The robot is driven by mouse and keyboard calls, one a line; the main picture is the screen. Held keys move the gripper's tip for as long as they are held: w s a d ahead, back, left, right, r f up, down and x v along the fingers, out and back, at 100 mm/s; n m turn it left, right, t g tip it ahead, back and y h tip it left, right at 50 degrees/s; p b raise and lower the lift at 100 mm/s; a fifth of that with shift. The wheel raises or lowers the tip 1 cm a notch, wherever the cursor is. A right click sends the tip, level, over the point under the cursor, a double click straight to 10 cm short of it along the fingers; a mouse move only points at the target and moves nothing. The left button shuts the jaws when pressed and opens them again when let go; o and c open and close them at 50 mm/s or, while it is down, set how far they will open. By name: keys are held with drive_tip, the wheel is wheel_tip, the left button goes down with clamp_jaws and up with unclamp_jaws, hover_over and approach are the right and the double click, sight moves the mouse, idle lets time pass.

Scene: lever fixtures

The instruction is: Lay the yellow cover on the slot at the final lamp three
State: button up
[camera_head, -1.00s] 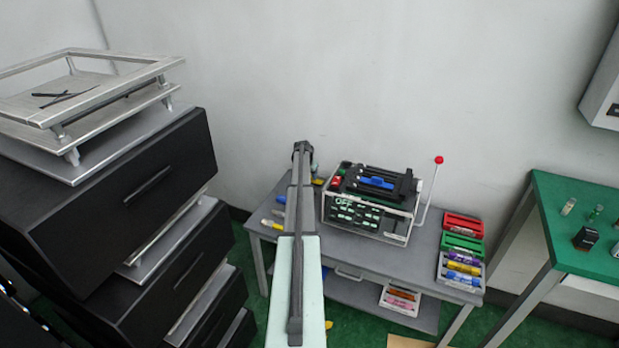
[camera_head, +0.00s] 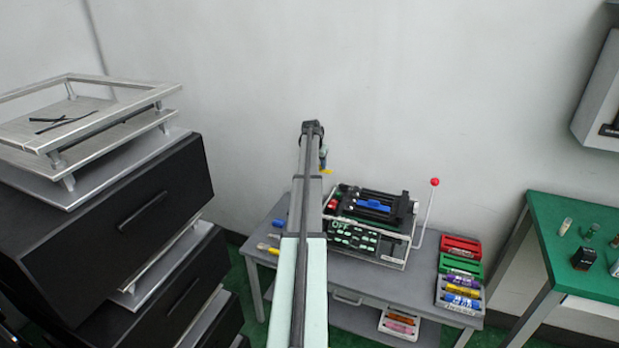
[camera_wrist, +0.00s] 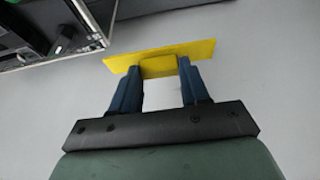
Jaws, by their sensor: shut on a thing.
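The yellow cover (camera_wrist: 190,52) is a thin flat plate with a raised block. My gripper (camera_wrist: 158,76) is shut on that block, with one dark blue finger on each side. In the head view, a small yellow edge of the cover (camera_head: 326,172) shows beside my gripper (camera_head: 322,160), above the table's back left part. The lever fixture (camera_head: 372,228) stands on the grey table, right of my gripper, with a blue piece on top and a red-knobbed lever (camera_head: 435,183) at its right. I cannot make out the slot or which lamp is the third.
The grey table (camera_head: 345,275) also holds a rack of red, green and coloured blocks (camera_head: 459,275) at its right. Black drawers with metal trays (camera_head: 110,215) stand at left. A green table (camera_head: 570,240) is at right.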

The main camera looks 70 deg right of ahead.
drive_tip(key=s+a+r, duration=0.4)
drive_tip(key=s+r, duration=0.1)
drive_tip(key=r, duration=0.3)
drive_tip(key=s+a+r, duration=0.4)
drive_tip(key=s+r, duration=0.1)
drive_tip(key=r, duration=0.3)
drive_tip(key=s+a+r, duration=0.4)
drive_tip(key=s+r, duration=0.1)
drive_tip(key=r, duration=0.3)
drive_tip(key=s+a+r+n, duration=0.2)
drive_tip(key=s+a+r, duration=0.85)
drive_tip(key=a, duration=0.35)
drive_tip(key=d+f+m, duration=0.1)
drive_tip(key=d+f, duration=0.8)
drive_tip(key=f, duration=0.5)
drive_tip(key=s+d+f+m, duration=0.1)
drive_tip(key=d+f, duration=0.9)
drive_tip(key=f, duration=0.5)
drive_tip(key=shift+s+f, duration=0.25)
drive_tip(key=shift+s, duration=0.05)
drive_tip(key=shift+f, duration=0.2)
